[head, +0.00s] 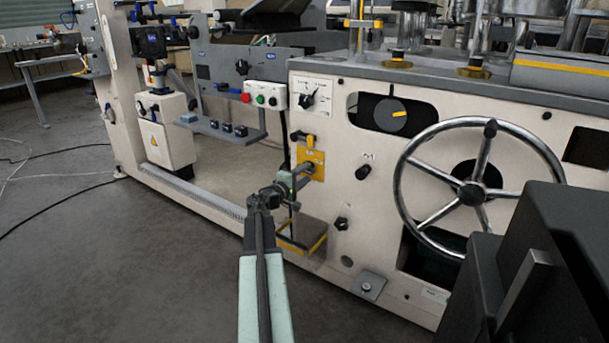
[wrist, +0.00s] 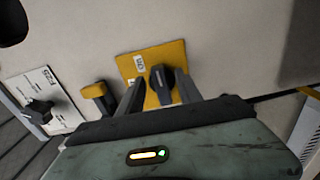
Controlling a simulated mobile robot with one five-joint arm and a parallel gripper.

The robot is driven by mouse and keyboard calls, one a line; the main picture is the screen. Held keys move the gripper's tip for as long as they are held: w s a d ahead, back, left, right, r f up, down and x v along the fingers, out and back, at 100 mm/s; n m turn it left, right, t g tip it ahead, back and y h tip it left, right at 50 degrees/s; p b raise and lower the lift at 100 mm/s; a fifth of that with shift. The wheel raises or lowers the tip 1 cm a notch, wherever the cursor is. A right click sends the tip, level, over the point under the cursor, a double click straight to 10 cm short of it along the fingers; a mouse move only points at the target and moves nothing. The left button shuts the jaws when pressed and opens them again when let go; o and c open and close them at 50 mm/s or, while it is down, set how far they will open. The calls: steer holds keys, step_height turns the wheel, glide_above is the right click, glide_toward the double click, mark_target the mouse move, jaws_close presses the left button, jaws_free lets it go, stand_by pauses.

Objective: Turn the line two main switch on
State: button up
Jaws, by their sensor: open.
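The switch that my gripper is at is a dark rotary handle (wrist: 162,88) on a yellow plate (wrist: 178,57). The plate also shows on the cream machine front in the head view (head: 318,158). A small label on the plate is too small to read. In the wrist view my gripper (wrist: 159,82) is open, with one finger on each side of the handle. Whether the fingers touch it cannot be told. The handle lies lengthwise between the fingers. In the head view my gripper (head: 301,173) is in front of the plate and partly covers it.
A yellow-topped lever (wrist: 97,91) and a white plate with a black selector (wrist: 38,108) lie beside the plate. A large handwheel (head: 473,192) is at right. A yellow-edged step (head: 303,235) sits below. Floor at left is open, with cables.

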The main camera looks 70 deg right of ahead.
steer(key=v, duration=0.6)
steer(key=shift+w+a, duration=0.2)
steer(key=shift+a, duration=0.05)
